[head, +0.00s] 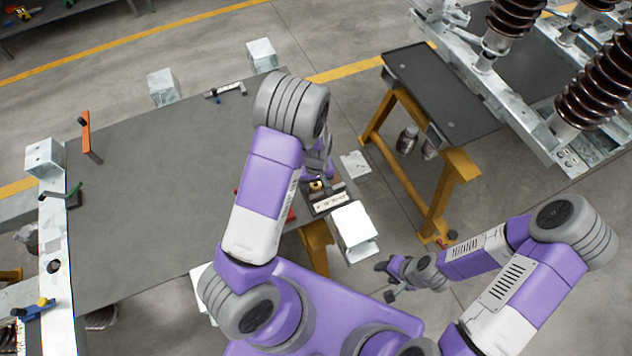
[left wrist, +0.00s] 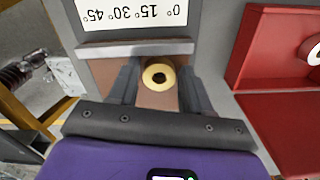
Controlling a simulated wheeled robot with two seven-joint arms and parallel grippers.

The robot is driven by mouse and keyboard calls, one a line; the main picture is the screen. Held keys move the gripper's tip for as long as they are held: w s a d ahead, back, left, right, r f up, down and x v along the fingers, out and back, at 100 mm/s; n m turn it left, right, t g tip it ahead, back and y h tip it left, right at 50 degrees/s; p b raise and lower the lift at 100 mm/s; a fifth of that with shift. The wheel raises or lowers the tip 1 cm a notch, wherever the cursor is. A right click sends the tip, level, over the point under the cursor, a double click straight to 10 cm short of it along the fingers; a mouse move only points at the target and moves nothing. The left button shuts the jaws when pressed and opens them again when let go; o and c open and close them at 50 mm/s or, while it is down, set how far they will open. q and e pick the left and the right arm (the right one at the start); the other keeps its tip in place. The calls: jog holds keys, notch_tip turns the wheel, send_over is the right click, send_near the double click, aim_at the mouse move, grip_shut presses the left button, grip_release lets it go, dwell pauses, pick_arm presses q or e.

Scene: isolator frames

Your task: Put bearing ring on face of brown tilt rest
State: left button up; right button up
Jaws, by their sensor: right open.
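The brown tilt rest (left wrist: 158,99) fills the middle of the left wrist view, with its brown face below a grey ledge. The yellow bearing ring (left wrist: 149,75), with a dark hole, is over that face. I cannot tell whether the ring touches the face. In the head view my left arm hides most of the rest, and a bit of yellow shows at the left gripper (head: 317,184). My right gripper (head: 384,282) is open and empty, off the table.
A red fixture (left wrist: 280,50) with a pale ring-shaped part stands right of the brown rest. A white angle scale (left wrist: 130,12) lies beyond it. The grey table (head: 150,190) is largely clear, with clamps and metal blocks at its edges. A trestle stand (head: 440,95) stands right.

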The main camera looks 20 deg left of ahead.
aim_at(316, 185)
pick_arm(q)
jog(key=shift+r, duration=0.1)
jog(key=shift+r, duration=0.25)
notch_tip(316, 185, up, 12)
jog(key=p, duration=0.2)
jog(key=shift+f+p, duration=0.15)
jog(key=shift+p, duration=0.25)
